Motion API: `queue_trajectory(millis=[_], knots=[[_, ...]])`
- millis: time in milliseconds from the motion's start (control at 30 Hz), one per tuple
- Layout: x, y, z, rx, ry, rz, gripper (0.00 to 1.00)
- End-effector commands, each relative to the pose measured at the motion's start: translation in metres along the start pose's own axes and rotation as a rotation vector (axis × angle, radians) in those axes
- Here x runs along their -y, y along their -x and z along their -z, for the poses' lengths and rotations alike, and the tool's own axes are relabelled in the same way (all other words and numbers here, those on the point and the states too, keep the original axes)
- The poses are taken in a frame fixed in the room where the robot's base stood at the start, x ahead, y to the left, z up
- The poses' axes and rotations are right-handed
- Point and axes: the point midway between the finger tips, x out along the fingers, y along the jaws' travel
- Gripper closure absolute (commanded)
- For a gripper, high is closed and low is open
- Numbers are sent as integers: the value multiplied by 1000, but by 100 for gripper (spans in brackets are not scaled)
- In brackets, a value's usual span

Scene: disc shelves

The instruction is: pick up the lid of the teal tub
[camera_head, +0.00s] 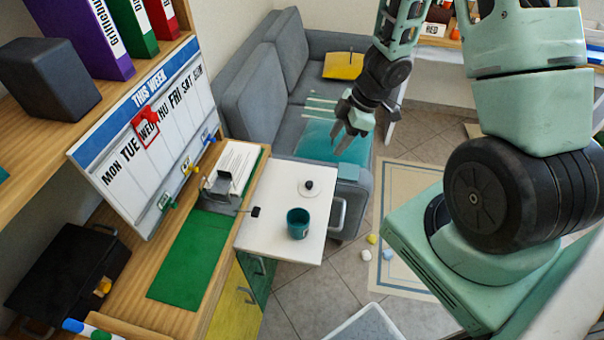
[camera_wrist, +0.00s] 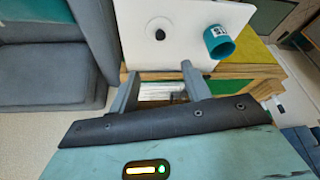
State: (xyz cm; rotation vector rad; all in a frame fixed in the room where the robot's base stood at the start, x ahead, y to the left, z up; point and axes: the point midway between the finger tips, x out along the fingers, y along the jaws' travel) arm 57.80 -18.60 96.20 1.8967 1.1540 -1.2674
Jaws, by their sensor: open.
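The teal tub (camera_head: 298,223) stands open on the white top of a small cabinet. Its lid, a white disc with a dark knob (camera_head: 309,186), lies flat on the same top, apart from the tub and behind it. My gripper (camera_head: 345,140) is open and empty, up in the air to the right of and beyond the lid. In the wrist view, the lid (camera_wrist: 159,31) lies beyond the spread fingers of my gripper (camera_wrist: 158,82), near the top centre. The tub (camera_wrist: 219,42) is to its right there, with a pale label on its side.
The white cabinet top (camera_head: 262,233) is otherwise mostly clear. A grey sofa (camera_head: 262,95) with a teal cushion (camera_head: 325,147) stands behind. A wooden desk with a green mat (camera_head: 195,258) and weekly board (camera_head: 150,135) is at left. Small balls (camera_head: 367,255) lie on the floor.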

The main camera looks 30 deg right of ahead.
Motion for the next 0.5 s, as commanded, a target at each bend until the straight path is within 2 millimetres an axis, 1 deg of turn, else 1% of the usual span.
queue_trajectory(millis=[167,300,500], knots=[[1,-31,-2,-2,1,6,52],[1,-62,-3,-1,1,5,52],[1,-101,-2,0,2,4,52]])
